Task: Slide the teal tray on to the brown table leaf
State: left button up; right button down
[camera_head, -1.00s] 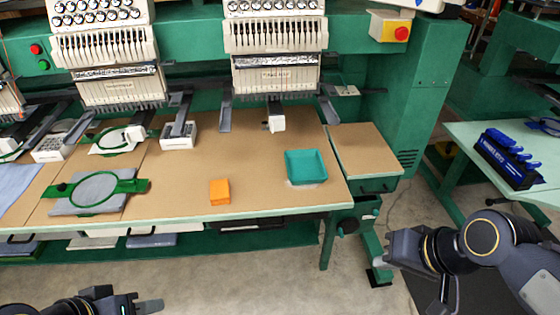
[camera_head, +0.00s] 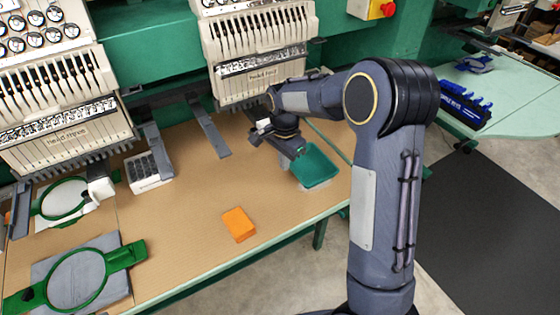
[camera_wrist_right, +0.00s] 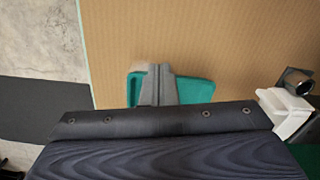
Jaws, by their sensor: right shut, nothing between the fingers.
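The teal tray (camera_head: 320,168) sits on the brown table top, near its right end and front edge. My right gripper (camera_head: 298,150) is at the tray's far left side, with its fingers shut and nothing between them. In the right wrist view the shut fingers (camera_wrist_right: 157,85) overlap the teal tray (camera_wrist_right: 198,91), which shows on both sides of them; I cannot tell whether they touch it. The brown table leaf (camera_head: 338,133) lies just right of the table top, mostly hidden behind my right arm. My left gripper is out of view.
An orange block (camera_head: 239,224) lies on the table, left of and nearer than the tray. Green embroidery hoops (camera_head: 76,280) lie at the left. Machine heads (camera_head: 262,65) overhang the back. The table between the block and tray is clear.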

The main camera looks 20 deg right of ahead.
aim_at(317, 164)
notch_tip(317, 164, down, 9)
jog(key=shift+r+p, duration=0.2)
jog(key=shift+p, duration=0.35)
jog(key=d, duration=0.1)
jog(key=d+p, duration=0.1)
jog(key=shift+w+d+r, duration=0.2)
jog(key=shift+w+d, duration=0.15)
jog(key=shift+w, duration=0.05)
jog(key=shift+w+d+f, duration=0.1)
jog(key=shift+w+d, duration=0.1)
jog(key=shift+d, duration=0.3)
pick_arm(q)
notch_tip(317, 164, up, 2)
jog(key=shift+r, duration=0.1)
